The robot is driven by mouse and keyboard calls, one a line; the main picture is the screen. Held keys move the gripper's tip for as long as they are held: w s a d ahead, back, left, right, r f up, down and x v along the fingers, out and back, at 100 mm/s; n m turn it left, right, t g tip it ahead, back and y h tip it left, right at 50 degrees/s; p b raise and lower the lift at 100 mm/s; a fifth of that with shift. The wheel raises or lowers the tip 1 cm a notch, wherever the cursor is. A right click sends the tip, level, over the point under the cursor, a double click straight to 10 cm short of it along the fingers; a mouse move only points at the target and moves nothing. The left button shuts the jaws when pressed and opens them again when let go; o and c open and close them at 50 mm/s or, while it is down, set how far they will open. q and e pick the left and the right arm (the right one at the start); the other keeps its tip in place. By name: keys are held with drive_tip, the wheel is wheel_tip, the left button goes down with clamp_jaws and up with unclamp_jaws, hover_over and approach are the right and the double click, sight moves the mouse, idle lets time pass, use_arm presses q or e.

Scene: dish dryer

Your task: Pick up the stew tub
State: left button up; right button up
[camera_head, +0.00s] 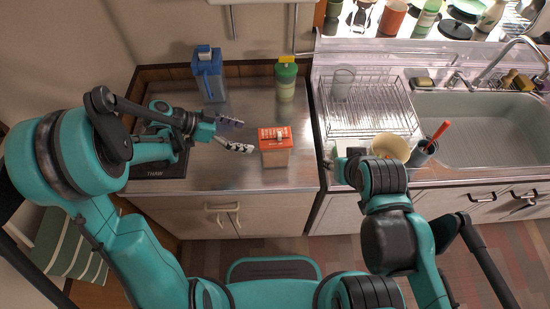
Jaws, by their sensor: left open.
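A small tub with an orange-red lid (275,147), which looks like the stew tub, stands upright on the metal counter. My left gripper (247,137) is open just to the left of the tub, its two fingers apart and pointing toward it. The fingers look clear of the tub, though the lower fingertip is very near its left side. My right gripper (343,162) is over the front of the counter by the dish rack, mostly hidden by its own arm. I cannot see its fingers clearly.
A blue-lidded container (210,78) and a green bottle with a yellow top (286,80) stand behind the tub. A wire dish rack (370,112), a cream bowl (391,146), a cup with a red-handled utensil (423,153) and the sink (480,130) are at right.

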sight(267, 143)
use_arm(q)
drive_tip(key=f+m+h+b, duration=0.1)
drive_tip(key=f, duration=0.1)
drive_tip(key=f+m+b, duration=0.1)
drive_tip(key=f, duration=0.1)
drive_tip(key=f+m+g+h, duration=0.1)
drive_tip(key=f, duration=0.2)
drive_tip(key=shift+w+a+m+h+b, duration=0.1)
drive_tip(key=shift+w+m+h+b, duration=0.2)
drive_tip(key=shift+w+m+b, duration=0.1)
drive_tip(key=b+x, duration=0.1)
drive_tip(key=x, duration=0.1)
drive_tip(key=b+x, duration=0.1)
drive_tip(key=x, duration=0.4)
drive_tip(key=shift+s+d+r+b, duration=0.1)
drive_tip(key=shift+s+d+b, duration=0.3)
drive_tip(key=shift+d, duration=0.05)
drive_tip(key=shift+r, duration=0.1)
drive_tip(key=c, duration=1.9)
use_arm(e)
wheel_tip(267, 143, down, 7)
use_arm(q)
drive_tip(key=shift+r, duration=0.1)
use_arm(e)
drive_tip(key=shift+r, duration=0.2)
